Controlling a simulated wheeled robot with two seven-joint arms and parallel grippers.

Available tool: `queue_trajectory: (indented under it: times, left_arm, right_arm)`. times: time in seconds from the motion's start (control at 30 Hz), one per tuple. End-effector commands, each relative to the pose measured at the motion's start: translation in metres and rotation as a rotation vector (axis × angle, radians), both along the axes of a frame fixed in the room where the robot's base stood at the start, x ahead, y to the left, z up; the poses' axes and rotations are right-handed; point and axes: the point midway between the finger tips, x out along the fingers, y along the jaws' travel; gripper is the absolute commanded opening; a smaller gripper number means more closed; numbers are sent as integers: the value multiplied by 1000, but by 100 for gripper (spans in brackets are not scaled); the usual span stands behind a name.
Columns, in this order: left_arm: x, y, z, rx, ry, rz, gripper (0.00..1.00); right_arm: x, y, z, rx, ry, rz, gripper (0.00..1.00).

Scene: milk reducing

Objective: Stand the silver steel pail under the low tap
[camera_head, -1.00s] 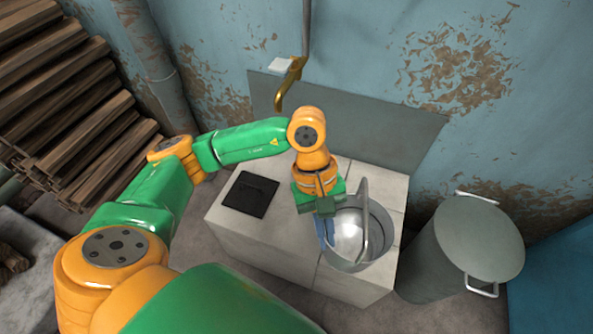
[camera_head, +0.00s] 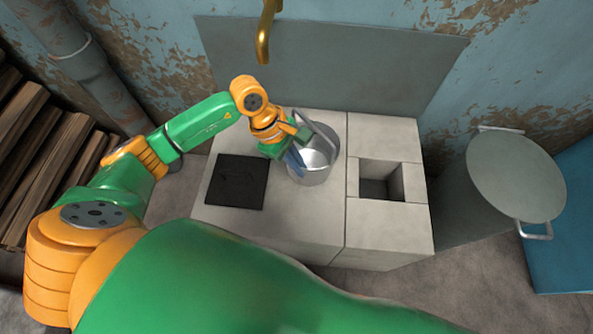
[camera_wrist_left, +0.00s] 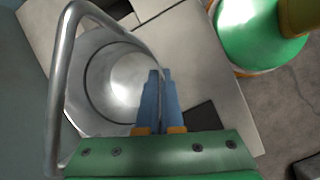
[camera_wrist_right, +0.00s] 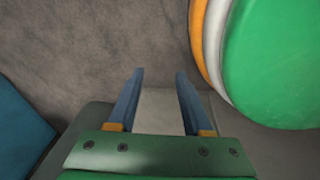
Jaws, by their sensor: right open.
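The silver steel pail (camera_head: 322,155) is at the left part of the pale block counter, with its hoop handle raised. It also shows in the left wrist view (camera_wrist_left: 98,85). My left gripper (camera_head: 294,160) is shut on the pail's wall at its near left side; in the left wrist view its blue fingers (camera_wrist_left: 160,76) pinch the rim. I cannot tell whether the pail's base touches the counter. A brass tap (camera_head: 264,40) hangs above and behind the pail, to its left in the picture. My right gripper (camera_wrist_right: 160,75) is open and empty.
The counter (camera_head: 385,225) has a square opening (camera_head: 380,182) at its right and a black square plate (camera_head: 237,182) at its left. A grey splashback (camera_head: 330,65) stands behind. A lidded grey bin (camera_head: 510,180) is at the right, stacked wood (camera_head: 40,150) at the left.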

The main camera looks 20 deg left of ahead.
Motion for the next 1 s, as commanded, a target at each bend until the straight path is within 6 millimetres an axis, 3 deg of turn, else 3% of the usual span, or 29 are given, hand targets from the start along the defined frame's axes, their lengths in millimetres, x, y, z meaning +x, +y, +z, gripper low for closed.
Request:
queue_trajectory:
  times: [0.27,0.6,0.7,0.73,1.0]
  left_arm:
    - [8,8,-43,-3,1,-1,0]
    - [8,8,-47,-1,-2,-2,0]
    - [8,8,-46,-1,-1,-2,30]
    - [8,8,-46,-1,-1,-2,33]
    - [8,8,-45,-1,-1,-2,33]
  right_arm:
    - [18,6,-7,8,-24,2,50]
    - [18,8,-9,10,-19,2,50]
    - [18,8,-8,10,-17,2,50]
    - [18,8,-8,10,-17,2,50]
    - [18,8,-6,9,-18,1,50]
